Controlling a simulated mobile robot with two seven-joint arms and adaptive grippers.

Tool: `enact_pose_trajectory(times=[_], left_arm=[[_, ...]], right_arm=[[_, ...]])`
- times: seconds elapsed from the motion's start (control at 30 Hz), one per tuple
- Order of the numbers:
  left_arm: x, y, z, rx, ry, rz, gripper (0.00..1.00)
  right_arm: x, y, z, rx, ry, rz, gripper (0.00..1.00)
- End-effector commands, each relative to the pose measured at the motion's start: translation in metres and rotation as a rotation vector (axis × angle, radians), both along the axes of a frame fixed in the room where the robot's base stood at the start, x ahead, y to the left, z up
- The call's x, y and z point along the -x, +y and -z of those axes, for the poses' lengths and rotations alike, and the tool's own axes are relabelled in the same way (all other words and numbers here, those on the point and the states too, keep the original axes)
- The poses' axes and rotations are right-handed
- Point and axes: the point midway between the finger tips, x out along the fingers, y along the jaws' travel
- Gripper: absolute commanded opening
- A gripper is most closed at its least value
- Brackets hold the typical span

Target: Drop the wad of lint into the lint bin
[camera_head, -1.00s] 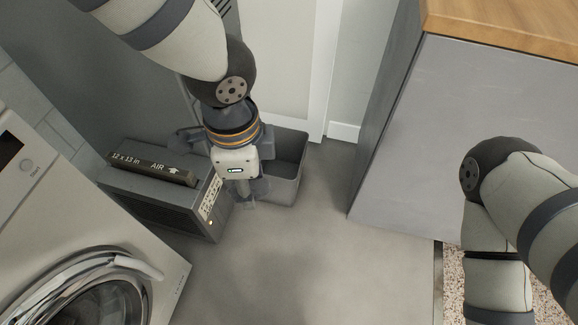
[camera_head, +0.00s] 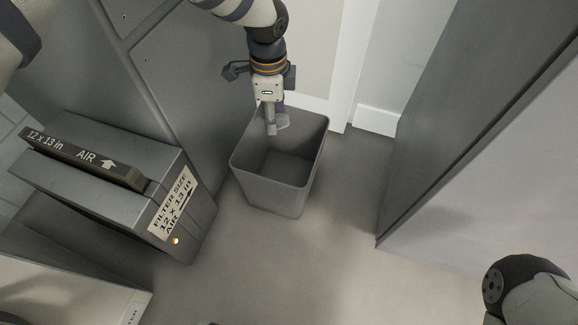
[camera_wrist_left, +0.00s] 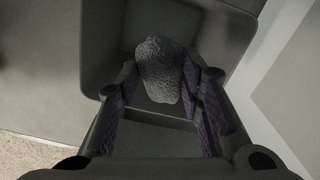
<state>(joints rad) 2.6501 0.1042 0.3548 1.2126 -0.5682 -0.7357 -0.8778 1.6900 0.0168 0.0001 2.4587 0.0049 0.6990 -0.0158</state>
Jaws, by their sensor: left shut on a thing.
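The lint bin (camera_head: 278,193) is a grey open-topped bin on the floor, and it looks empty inside in the head view. My left gripper (camera_head: 273,128) hangs over the back left part of the bin's opening, pointing down. In the left wrist view the wad of lint (camera_wrist_left: 161,69), grey and rough, sits between the fingers of the left gripper (camera_wrist_left: 165,85). The bin's inner walls (camera_wrist_left: 104,40) show behind and around the wad. In the head view only a small pale part of the wad (camera_head: 283,121) shows beside the fingers. My right gripper is out of view.
A grey filter box (camera_head: 170,190) with a "12 x 13 in AIR" filter (camera_head: 85,158) on top stands left of the bin. A tall grey cabinet side (camera_head: 465,130) stands at right. White door trim (camera_head: 345,60) is behind. The floor (camera_head: 320,250) in front is clear.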

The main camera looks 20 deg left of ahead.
Motion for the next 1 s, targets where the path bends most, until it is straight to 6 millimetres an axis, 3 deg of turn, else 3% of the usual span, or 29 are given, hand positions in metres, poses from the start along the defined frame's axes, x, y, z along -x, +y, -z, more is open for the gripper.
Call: enact_pose_trajectory(times=[0.4,0.67,0.7,0.8,1.0], left_arm=[[0.001,0.0,0.054,0.0,0.003,0.001,0.23],[0.001,-0.001,0.056,0.001,-0.001,0.0,0.23],[0.001,-0.001,0.056,0.001,0.0,0.0,0.36],[0.001,-0.001,0.056,0.0,0.0,0.0,0.57],[0.001,-0.001,0.056,0.0,0.0,0.0,0.57]], right_arm=[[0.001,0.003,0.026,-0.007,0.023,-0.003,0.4],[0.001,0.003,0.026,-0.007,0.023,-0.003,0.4],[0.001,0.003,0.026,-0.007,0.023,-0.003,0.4],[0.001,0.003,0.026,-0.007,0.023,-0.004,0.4],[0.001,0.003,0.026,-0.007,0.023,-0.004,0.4]])
